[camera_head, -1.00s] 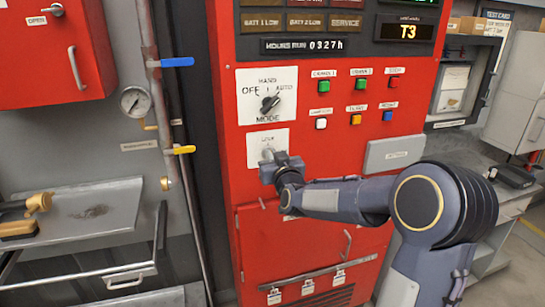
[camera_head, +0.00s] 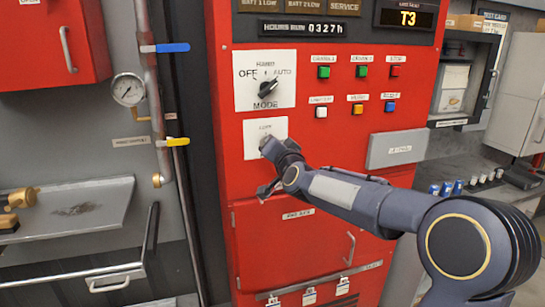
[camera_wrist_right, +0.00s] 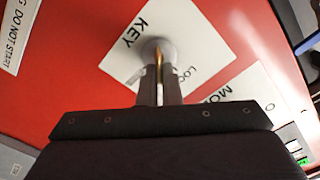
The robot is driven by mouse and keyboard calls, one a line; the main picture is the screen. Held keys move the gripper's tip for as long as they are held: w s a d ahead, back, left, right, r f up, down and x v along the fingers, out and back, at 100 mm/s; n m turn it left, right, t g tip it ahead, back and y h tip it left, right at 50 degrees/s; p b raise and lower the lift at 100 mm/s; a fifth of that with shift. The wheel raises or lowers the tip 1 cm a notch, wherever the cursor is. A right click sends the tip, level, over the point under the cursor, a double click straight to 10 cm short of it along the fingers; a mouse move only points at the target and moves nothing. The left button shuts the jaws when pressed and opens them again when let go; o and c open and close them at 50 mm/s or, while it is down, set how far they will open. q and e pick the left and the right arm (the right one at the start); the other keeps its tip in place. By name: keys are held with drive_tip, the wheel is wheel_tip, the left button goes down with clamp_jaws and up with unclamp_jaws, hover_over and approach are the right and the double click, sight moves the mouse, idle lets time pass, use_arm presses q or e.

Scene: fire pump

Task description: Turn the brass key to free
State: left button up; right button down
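The white lock plate (camera_head: 252,135) is on the red cabinet front, below the black mode switch (camera_head: 266,86). In the right wrist view, a round lock (camera_wrist_right: 157,48) sits on the plate marked "KEY" and "LOCK". The narrow brass key (camera_wrist_right: 158,62) points into it. My right gripper (camera_wrist_right: 158,88) has its fingers close together on either side of the key, seemingly clamped on it. In the head view, my right gripper (camera_head: 268,148) is at the plate and hides the key and most of the lock. My left gripper is not in view.
Coloured buttons (camera_head: 357,97) and a grey box (camera_head: 396,149) are right of the plate. A red door with a handle (camera_head: 350,247) is below. Pipes with blue and yellow levers (camera_head: 172,47) and a gauge (camera_head: 128,90) stand left. A grey tray (camera_head: 100,205) is lower left.

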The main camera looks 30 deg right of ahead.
drive_tip(key=m+b, duration=0.1)
drive_tip(key=m, duration=0.2)
drive_tip(key=m+b, duration=0.2)
drive_tip(key=m, duration=0.1)
drive_tip(key=f+m+b, duration=0.1)
drive_tip(key=m+b, duration=0.1)
drive_tip(key=m, duration=0.1)
drive_tip(key=shift+d+m, duration=0.2)
drive_tip(key=shift+m, duration=0.1)
idle(0.5)
drive_tip(key=c, duration=1.6)
unclamp_jaws()
drive_tip(key=shift+s+r, duration=0.1)
drive_tip(key=shift+s, duration=0.05)
drive_tip(key=v, duration=0.7)
drive_tip(key=shift+s, duration=0.35)
